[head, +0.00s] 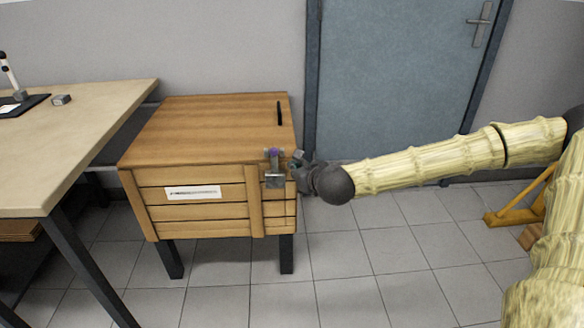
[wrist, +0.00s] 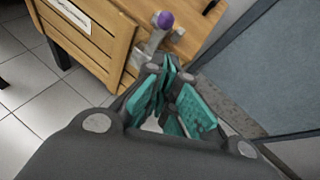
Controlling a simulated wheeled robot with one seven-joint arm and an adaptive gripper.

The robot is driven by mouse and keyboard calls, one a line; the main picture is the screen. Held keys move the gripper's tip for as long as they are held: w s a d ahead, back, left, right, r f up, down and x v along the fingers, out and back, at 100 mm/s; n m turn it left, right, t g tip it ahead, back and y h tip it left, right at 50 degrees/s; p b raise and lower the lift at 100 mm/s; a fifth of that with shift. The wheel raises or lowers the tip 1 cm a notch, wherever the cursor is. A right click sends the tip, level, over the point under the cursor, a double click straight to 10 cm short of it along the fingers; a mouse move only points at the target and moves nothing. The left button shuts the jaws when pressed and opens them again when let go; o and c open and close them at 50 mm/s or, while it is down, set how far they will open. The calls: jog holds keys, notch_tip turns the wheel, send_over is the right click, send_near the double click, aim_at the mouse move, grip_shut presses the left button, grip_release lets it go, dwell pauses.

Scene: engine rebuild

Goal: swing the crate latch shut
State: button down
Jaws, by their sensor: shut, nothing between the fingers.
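The wooden crate (head: 195,135) stands on dark legs left of my arm, with its lid down. The metal latch (head: 274,175) is at the right end of its front face. A purple knob (head: 273,153) tops the latch; in the wrist view the latch (wrist: 152,42) and its purple knob (wrist: 165,19) lie just beyond the fingers. My gripper (head: 298,160) is shut and empty, close to the right of the latch; its teal fingers (wrist: 168,72) also show in the wrist view. I cannot tell whether finger and latch touch, nor how far the latch is swung.
A workbench (head: 100,115) stands left of the crate, with a microscope-like device (head: 12,80) and a small grey block (head: 61,99) on it. A blue-grey door (head: 395,80) is behind. The tiled floor (head: 350,270) in front is open. A yellow frame (head: 515,210) stands at right.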

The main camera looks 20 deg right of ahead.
jog(key=shift+v, duration=1.9)
jog(key=shift+w+d, duration=0.1)
jog(key=s+a+f+n+g+y, duration=0.1)
jog(key=s+a+f+n+g, duration=0.1)
jog(key=s+a+f+n, duration=0.55)
jog(key=s+a+f+n+g+y, duration=0.1)
jog(key=s+a+f+n+g, duration=0.2)
jog(key=f, duration=0.8)
jog(key=s+a+f+n+g+y, duration=0.15)
jog(key=s+a+f+n, duration=0.25)
jog(key=s+f+n, duration=0.4)
jog(key=s+d+f+n+g+h, duration=0.2)
jog(key=s+d+f+n+g, duration=0.1)
jog(key=s+f+n, duration=0.55)
jog(key=s+d+f+n+g+h, duration=0.15)
jog(key=s+f+n+g, duration=0.35)
jog(key=s, duration=0.7)
notch_tip(320, 180, up, 20)
jog(key=n+t+p, duration=0.1)
jog(key=p, duration=1.9)
jog(key=shift+d+f, duration=0.2)
jog(key=shift+d, duration=0.15)
jog(key=shift+s+t, duration=0.15)
jog(key=shift+t, duration=0.1)
